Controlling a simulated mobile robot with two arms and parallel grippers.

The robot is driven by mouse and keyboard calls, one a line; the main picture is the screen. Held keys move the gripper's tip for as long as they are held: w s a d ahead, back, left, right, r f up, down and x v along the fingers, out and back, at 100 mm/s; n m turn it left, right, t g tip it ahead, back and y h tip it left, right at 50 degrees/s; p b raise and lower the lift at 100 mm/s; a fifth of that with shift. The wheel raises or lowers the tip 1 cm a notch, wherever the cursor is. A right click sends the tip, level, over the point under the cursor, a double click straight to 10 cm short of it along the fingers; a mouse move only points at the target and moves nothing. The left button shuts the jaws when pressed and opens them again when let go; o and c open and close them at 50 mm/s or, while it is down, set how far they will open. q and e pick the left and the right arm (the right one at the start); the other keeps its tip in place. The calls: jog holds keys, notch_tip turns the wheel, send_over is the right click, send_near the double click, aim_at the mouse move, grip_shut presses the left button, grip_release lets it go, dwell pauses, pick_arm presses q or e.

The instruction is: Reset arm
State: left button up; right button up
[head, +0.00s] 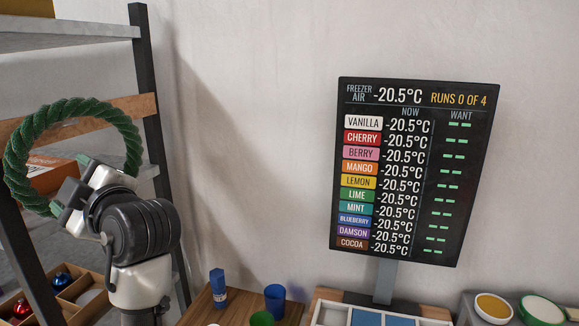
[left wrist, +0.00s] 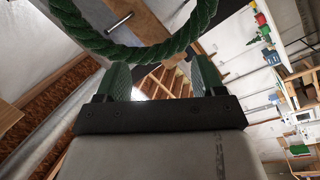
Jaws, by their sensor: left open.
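My left gripper (head: 68,192) is at the left of the head view, raised beside the shelf rack. In the left wrist view its two green-padded fingers (left wrist: 162,75) stand wide apart with nothing between them. A dark green rope-like ring (head: 128,130) shows around and above the gripper in the head view. The ring (left wrist: 140,52) also crosses the top of the left wrist view, just past the fingertips. Whether it touches them I cannot tell. My right gripper is in neither view.
A metal shelf rack (head: 147,90) stands close at the left. A compartment box with baubles (head: 62,281) is low left. A black temperature board (head: 418,170) stands on the right. Blue (head: 275,300) and green cups (head: 262,318) are below. The wall area between rack and board is clear.

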pick_arm(q)
jog(key=s+d+f+m+h, duration=0.2)
jog(key=f+m+h, duration=0.4)
jog(key=f, duration=0.8)
jog(key=s+d+f+m+h, duration=0.1)
jog(key=s+f+m+h, duration=0.15)
jog(key=f+m, duration=0.85)
jog(key=s+d+f+m+g+h, duration=0.3)
jog(key=s+d+f+h, duration=0.1)
jog(key=s+f, duration=0.6)
jog(key=s+d+f+m+g+h, duration=0.3)
jog(key=s+d+f+m+h, duration=0.1)
jog(key=s+f, duration=0.65)
notch_tip(320, 180, down, 25)
jog(key=s+g+p, duration=0.1)
jog(key=s+g, duration=0.1)
jog(key=s+a+f+p, duration=0.1)
jog(key=s+a+f, duration=0.2)
jog(key=s+f, duration=1)
jog(key=shift+s+f+g, duration=0.4)
jog(key=shift+s, duration=0.8)
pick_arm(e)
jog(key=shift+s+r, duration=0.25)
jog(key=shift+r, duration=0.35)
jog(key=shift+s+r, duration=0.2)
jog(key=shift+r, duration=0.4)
